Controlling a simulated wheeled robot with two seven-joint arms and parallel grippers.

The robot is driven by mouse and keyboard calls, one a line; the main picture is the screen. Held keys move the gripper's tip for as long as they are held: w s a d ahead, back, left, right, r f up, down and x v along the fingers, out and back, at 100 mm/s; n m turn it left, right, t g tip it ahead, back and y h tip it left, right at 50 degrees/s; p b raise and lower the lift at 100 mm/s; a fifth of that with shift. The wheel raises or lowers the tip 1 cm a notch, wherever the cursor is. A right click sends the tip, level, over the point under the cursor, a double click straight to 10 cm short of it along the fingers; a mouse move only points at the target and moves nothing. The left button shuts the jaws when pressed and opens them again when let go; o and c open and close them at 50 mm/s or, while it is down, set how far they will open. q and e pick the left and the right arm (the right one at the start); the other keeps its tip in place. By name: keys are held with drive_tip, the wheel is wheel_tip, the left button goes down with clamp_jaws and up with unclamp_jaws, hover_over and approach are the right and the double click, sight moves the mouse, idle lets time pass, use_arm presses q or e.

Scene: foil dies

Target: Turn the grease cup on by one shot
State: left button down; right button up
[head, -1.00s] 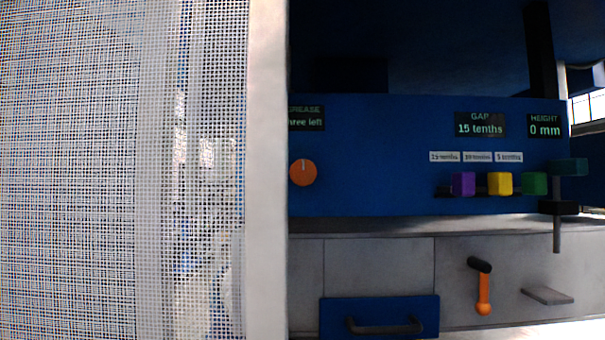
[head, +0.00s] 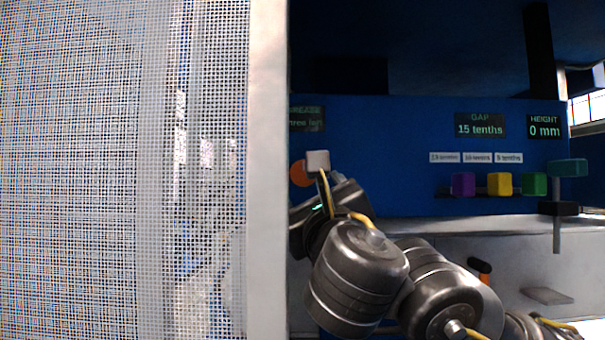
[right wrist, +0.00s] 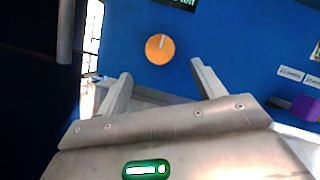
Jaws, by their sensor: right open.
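The grease cup is a round orange knob (head: 297,174) with a pale pointer line, on the blue panel below the grease display (head: 307,119), which reads "three left". In the right wrist view the whole knob (right wrist: 160,49) shows, its pale line pointing roughly up. My right gripper (head: 318,165) is in front of the knob and hides its right part in the head view. In the right wrist view its two fingers (right wrist: 160,70) are apart, with nothing between them. The knob appears beyond the fingertips; I see no contact. My left gripper is out of view.
A mesh guard with a pale post (head: 267,170) fills the left side. Purple (head: 463,184), yellow (head: 500,184) and green (head: 534,184) blocks sit on the panel at right. A teal-topped handle (head: 568,168) stands at the far right. My right arm covers much of the lower front.

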sight(304, 175)
drive_tip(key=p+x, duration=0.3)
drive_tip(key=x, duration=0.8)
drive_tip(key=shift+f, duration=0.1)
